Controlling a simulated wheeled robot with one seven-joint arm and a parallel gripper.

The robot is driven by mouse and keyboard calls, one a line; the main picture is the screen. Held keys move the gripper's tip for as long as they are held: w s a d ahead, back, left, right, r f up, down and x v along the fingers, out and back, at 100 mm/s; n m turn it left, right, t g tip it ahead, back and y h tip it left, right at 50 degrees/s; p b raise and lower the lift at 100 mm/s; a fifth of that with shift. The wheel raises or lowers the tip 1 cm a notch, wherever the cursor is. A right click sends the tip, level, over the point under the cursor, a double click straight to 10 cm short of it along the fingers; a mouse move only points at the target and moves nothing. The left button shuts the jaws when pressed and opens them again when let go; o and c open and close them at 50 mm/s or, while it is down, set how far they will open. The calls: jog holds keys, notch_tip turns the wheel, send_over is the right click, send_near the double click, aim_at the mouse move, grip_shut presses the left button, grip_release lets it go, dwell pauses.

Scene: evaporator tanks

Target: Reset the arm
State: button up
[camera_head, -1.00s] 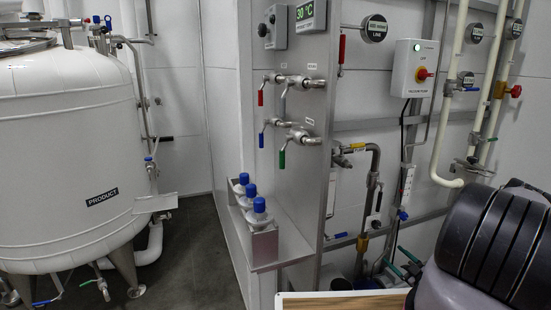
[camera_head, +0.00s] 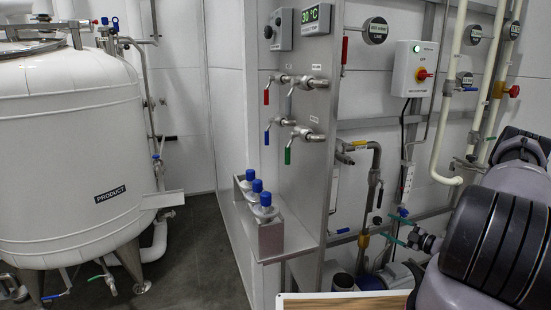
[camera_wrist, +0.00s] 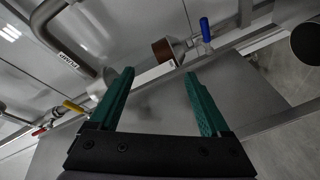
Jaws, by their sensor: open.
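My gripper (camera_head: 396,230) shows at the lower right of the head view, beside my grey and black arm. In the wrist view my gripper (camera_wrist: 158,77) has two teal fingers spread well apart with nothing between them. It is open and empty. Behind the fingers in the wrist view are a flat grey surface, a blue-handled valve (camera_wrist: 205,32) and a pipe with a brown band (camera_wrist: 166,50). No fingertip is seen touching anything.
A steel panel (camera_head: 300,185) with red, blue and green lever valves stands in the middle. Several blue-capped bottles (camera_head: 258,190) sit in a rack on its shelf. A white product tank (camera_head: 70,150) stands left. Wall pipes (camera_head: 450,100) run behind my arm. Grey floor (camera_head: 195,260) is clear between tank and panel.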

jog(key=a+r+n+g+y, duration=0.1)
jog(key=a+r+n+g, duration=0.3)
jog(key=r+n, duration=0.4)
jog(key=a+r+n+g+y, duration=0.1)
jog(key=a+r+n+g, duration=0.4)
jog(key=r, duration=0.6)
jog(key=s+a+r+n+g+h, duration=0.1)
jog(key=s+a+r+n+h, duration=0.1)
jog(key=s+a+r+n, duration=0.35)
jog(key=s+a+r+n+g+h, duration=0.1)
jog(key=s+a+r+n, duration=0.1)
jog(key=r+n, duration=0.65)
jog(key=s+a+r+n+t+h, duration=0.1)
jog(key=s+r+n+h, duration=0.3)
jog(key=s+r+n, duration=0.5)
jog(key=s+a+r+n+t+h, duration=0.1)
jog(key=s+r+n+t+h, duration=0.2)
jog(key=s+r+n, duration=0.6)
jog(key=s+n+h, duration=0.1)
jog(key=s+n, duration=0.2)
jog(key=s, duration=0.2)
jog(key=shift+a+n+t, duration=0.3)
